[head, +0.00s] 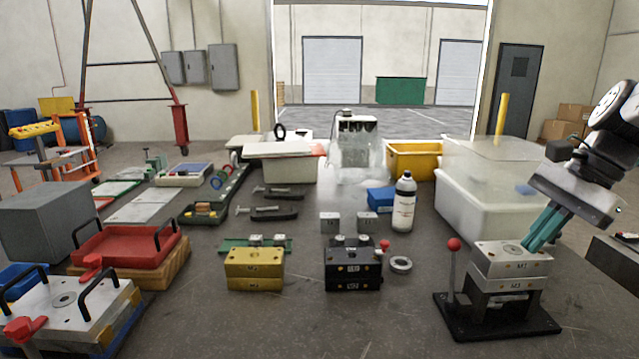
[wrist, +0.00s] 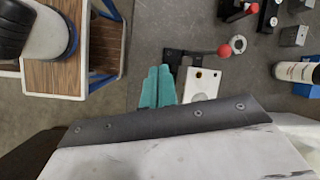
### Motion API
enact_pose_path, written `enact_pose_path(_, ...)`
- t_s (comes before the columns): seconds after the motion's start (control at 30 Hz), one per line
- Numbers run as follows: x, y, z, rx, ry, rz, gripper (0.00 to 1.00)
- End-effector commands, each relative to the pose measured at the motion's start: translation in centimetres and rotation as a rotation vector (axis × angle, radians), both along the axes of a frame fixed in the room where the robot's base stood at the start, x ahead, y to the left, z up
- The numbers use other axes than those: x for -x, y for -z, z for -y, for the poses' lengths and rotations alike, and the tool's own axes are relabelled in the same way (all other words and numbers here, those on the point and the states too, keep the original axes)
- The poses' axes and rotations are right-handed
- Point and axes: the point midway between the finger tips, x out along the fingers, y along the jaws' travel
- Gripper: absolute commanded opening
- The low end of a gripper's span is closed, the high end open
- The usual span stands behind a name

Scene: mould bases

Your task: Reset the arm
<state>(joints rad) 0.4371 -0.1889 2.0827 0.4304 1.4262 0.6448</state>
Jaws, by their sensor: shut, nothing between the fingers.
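My gripper (head: 541,231) is at the right in the head view, its teal fingers pointing down and left. The fingers are together with nothing between them. Their tips are at or just above the top of a silver mould block (head: 513,259) marked M1; I cannot tell whether they touch it. That block rests on another silver block marked M3, in a black press stand (head: 497,326) with a red-knobbed lever (head: 454,245). In the wrist view the teal fingers (wrist: 158,88) lie side by side next to the silver block (wrist: 202,86).
A gold mould base (head: 254,268) and a black one (head: 352,270) stand mid-table, with a metal ring (head: 401,264) nearby. A white bottle (head: 404,204) and a translucent bin (head: 492,203) stand behind. The front middle is clear.

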Motion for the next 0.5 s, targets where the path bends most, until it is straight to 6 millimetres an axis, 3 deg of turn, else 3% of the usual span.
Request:
enact_pose_path(0.27,7.7,3.8,-3.1,0.237,-0.548,0.142,0.0)
enact_pose_path(0.4,12.5,6.0,-4.6,0.374,-0.887,0.218,0.0)
enact_pose_path(0.5,15.0,7.1,-5.3,0.443,-1.039,0.255,0.0)
